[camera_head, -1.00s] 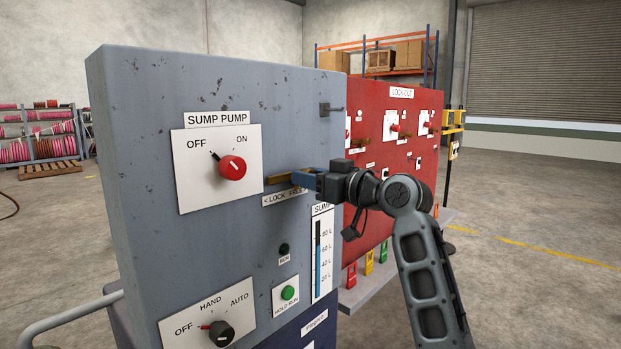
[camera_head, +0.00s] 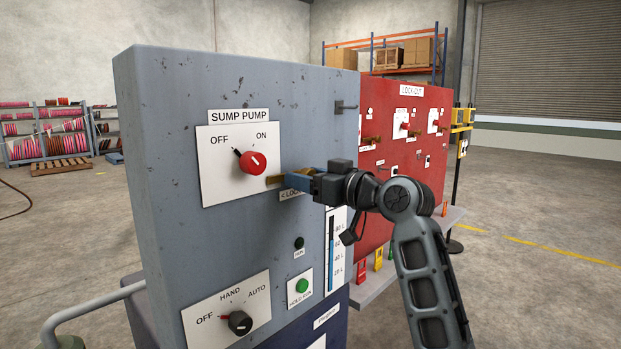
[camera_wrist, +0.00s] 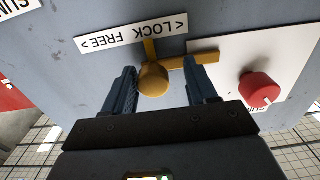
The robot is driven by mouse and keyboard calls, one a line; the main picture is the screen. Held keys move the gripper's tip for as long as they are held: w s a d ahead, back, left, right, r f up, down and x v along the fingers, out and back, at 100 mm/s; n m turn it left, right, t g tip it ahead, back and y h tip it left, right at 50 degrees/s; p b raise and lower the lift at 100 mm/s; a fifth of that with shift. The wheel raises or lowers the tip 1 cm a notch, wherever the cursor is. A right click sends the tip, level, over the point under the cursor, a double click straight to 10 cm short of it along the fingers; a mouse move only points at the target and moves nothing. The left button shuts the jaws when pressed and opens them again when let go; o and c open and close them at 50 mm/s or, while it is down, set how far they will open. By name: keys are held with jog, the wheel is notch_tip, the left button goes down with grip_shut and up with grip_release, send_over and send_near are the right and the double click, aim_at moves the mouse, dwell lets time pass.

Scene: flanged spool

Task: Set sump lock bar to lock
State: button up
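The sump lock bar is a brass bar (camera_wrist: 205,58) with a round knob (camera_wrist: 153,79), on the grey panel. In the head view its left end (camera_head: 274,182) points at the red sump pump switch (camera_head: 252,162), a short gap away, and overlaps the switch's white plate. The switch pointer is toward OFF. My gripper (camera_wrist: 160,85) is open, one blue finger on each side of the knob. In the wrist view the left finger is right against the knob or nearly so, with a wider gap at the right finger. My gripper hides part of the LOCK FREE label (camera_head: 291,194).
Below are a green button (camera_head: 302,286), a black selector (camera_head: 239,322) and a level gauge (camera_head: 332,250). A small dark bracket (camera_head: 346,106) juts from the panel above my gripper. A red lockout board (camera_head: 400,180) stands behind on the right.

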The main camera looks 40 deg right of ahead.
jog(key=shift+s+d, duration=0.1)
jog(key=s+b, duration=0.1)
jog(key=s, duration=0.6)
jog(key=shift+s+b, duration=0.35)
jog(key=shift+d, duration=0.15)
